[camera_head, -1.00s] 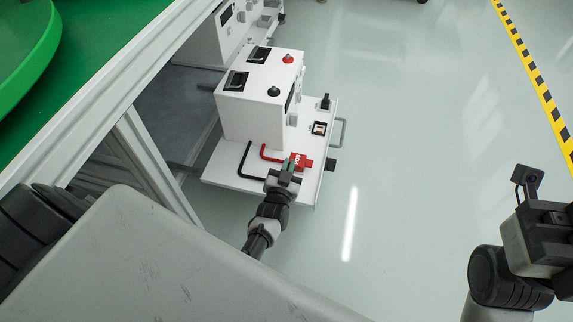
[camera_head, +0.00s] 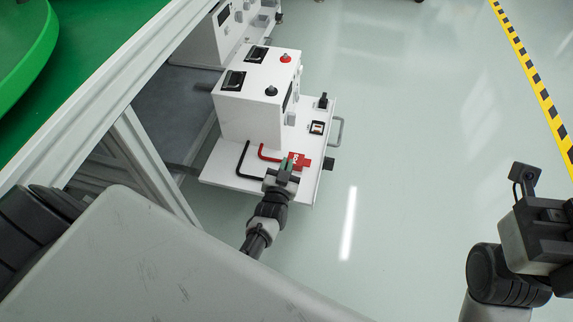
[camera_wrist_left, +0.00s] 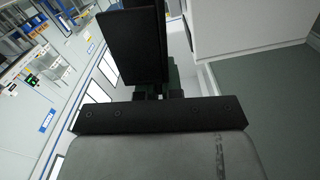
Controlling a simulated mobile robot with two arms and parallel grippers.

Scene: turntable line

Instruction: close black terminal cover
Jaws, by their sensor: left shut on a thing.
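A white box unit (camera_head: 245,115) stands on a white base plate (camera_head: 222,172). A red lead (camera_head: 268,157) runs to a red terminal cover (camera_head: 301,160) near the plate's front edge. A black lead (camera_head: 241,165) bends toward my left gripper (camera_head: 286,170). My left gripper is at the front edge of the plate, just beside the red cover, and is shut on the black terminal cover, which its fingers mostly hide. In the left wrist view a dark flat plate (camera_wrist_left: 132,45) blocks the grip. Only part of my right arm shows at the right; its fingertips are out of frame.
A grey-framed table (camera_head: 110,95) with a green top and green turntable (camera_head: 22,40) fills the left. The plate carries a black switch (camera_head: 323,101) and a small socket (camera_head: 317,128); a grey handle (camera_head: 339,132) projects at its right. Open floor lies right, up to a yellow-black stripe (camera_head: 530,75).

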